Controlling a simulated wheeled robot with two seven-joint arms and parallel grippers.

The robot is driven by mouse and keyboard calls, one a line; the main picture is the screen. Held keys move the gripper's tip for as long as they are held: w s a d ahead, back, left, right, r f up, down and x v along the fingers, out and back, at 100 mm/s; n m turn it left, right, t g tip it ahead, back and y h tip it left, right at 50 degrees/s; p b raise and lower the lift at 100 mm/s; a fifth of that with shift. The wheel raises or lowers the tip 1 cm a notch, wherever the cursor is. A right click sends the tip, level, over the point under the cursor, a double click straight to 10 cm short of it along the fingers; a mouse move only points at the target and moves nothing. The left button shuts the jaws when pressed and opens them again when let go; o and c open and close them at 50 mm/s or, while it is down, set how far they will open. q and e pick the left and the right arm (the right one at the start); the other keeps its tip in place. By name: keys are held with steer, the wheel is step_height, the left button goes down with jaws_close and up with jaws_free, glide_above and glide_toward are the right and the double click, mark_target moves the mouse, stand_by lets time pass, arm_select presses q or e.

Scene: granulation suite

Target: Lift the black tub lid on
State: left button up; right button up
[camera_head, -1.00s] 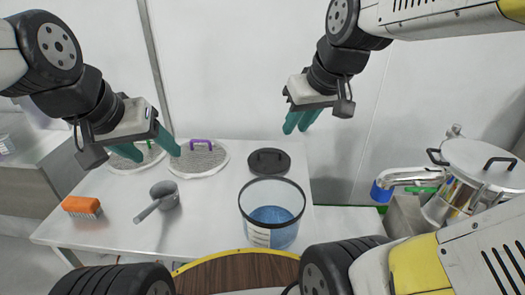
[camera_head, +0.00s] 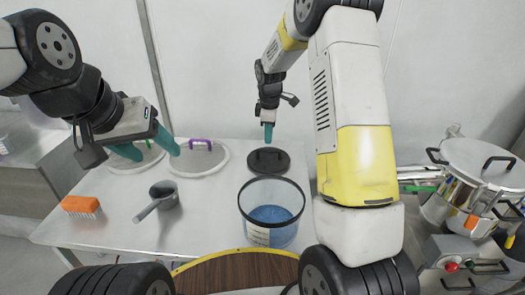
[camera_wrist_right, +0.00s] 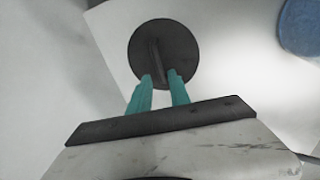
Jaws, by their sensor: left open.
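The black tub lid (camera_head: 281,166) lies flat on the table with its bar handle up, behind the tub. The clear tub (camera_head: 272,228) stands open with a black rim and blue material inside. My right gripper (camera_head: 268,133) points down just above the lid. In the right wrist view its two teal fingers (camera_wrist_right: 162,79) are apart, and the lid (camera_wrist_right: 184,45) with its handle shows beyond the fingertips. Nothing is between the fingers. A blue piece of the tub's contents (camera_wrist_right: 300,25) shows at the top right there. My left gripper (camera_head: 147,147) is open and empty above the table's left side.
Two round mesh sieves (camera_head: 203,166) lie left of the lid. A grey scoop (camera_head: 164,195) and an orange brush (camera_head: 81,205) lie at the table's left. A steel vessel (camera_head: 480,165) stands at the right, off the table. The wall is close behind.

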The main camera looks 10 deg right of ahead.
mark_target(268, 151)
steer(key=shift+n, duration=0.3)
steer(key=x, duration=0.9)
steer(key=shift+w+f, duration=0.2)
jaws_close()
